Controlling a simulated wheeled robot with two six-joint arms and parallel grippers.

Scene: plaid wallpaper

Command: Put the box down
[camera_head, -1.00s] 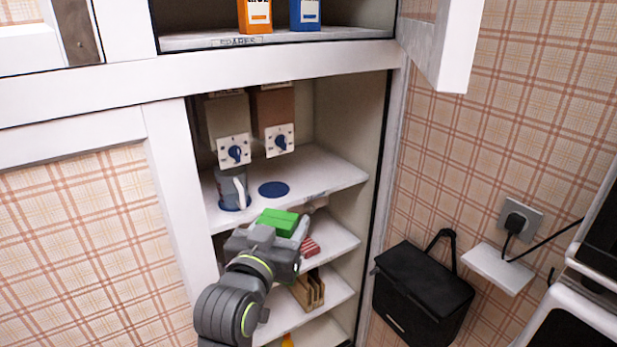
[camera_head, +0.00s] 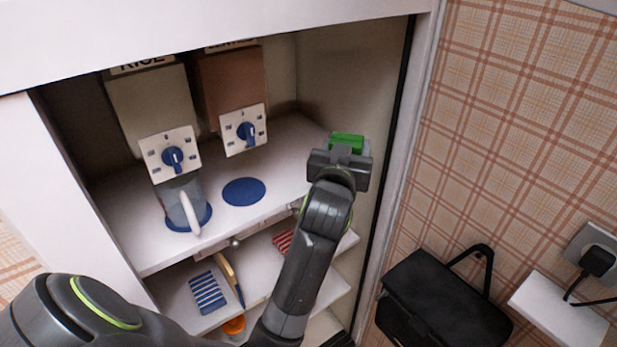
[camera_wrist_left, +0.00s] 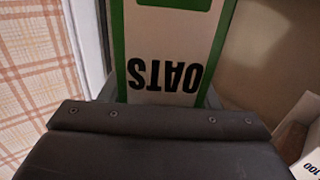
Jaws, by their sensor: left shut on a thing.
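The box is green with a white label reading OATS, upside down in the left wrist view (camera_wrist_left: 168,50). In the head view only its green end (camera_head: 347,141) shows beyond my left gripper (camera_head: 342,158). My left gripper is shut on the box and holds it at the right end of the dispenser shelf (camera_head: 285,160), near the cupboard's right wall. The gripper hides most of the box in the head view. I cannot tell whether the box touches the shelf. My right gripper is not in view.
Two dispensers, one labelled RICE (camera_head: 150,100) and a brown one (camera_head: 230,85), stand left of the box. A clear jug (camera_head: 183,205) sits under the first; a blue disc (camera_head: 244,191) lies bare. A black bag (camera_head: 440,300) hangs outside, right.

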